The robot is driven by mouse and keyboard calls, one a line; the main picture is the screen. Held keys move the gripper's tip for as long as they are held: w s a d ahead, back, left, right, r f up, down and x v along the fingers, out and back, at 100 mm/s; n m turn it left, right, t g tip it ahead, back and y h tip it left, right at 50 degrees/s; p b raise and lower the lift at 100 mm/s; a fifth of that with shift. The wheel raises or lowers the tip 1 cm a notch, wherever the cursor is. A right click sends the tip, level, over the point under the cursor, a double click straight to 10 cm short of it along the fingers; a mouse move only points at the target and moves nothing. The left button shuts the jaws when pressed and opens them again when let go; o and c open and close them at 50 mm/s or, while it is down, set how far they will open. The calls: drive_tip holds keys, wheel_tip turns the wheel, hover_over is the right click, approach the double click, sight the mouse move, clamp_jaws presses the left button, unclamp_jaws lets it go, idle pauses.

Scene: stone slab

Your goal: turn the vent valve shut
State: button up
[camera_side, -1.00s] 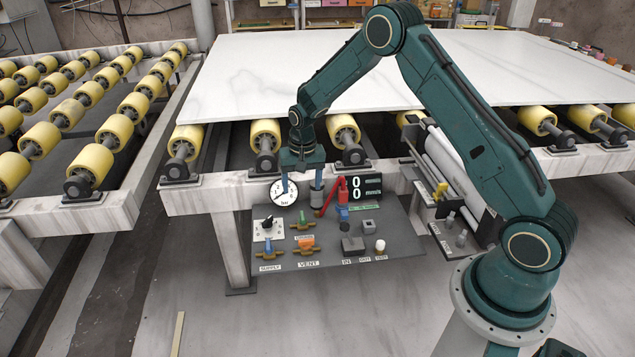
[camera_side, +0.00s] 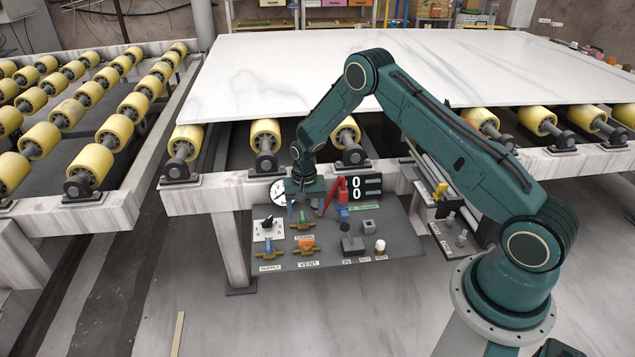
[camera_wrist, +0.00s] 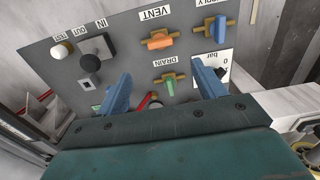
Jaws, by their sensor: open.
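The vent valve (camera_side: 306,243) has an orange handle on a brass body, above the VENT label on the grey panel. In the wrist view the vent valve (camera_wrist: 160,42) shows its handle lying roughly along the brass pipe. My gripper (camera_side: 305,210) is above the upper part of the panel, over the green drain valve (camera_side: 304,223) and apart from the vent valve. In the wrist view the blue fingers of my gripper (camera_wrist: 162,70) are spread wide and empty, with the drain valve (camera_wrist: 170,83) between them.
The blue-handled supply valve (camera_side: 268,249) sits left of the vent valve. The rail with yellow rollers (camera_side: 265,134) and the stone slab (camera_side: 270,70) are behind.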

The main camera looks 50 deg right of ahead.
sight(306, 240)
wheel_tip(306, 240, down, 12)
drive_tip(key=shift+f, duration=0.15)
idle(0.6)
drive_tip(key=c, duration=1)
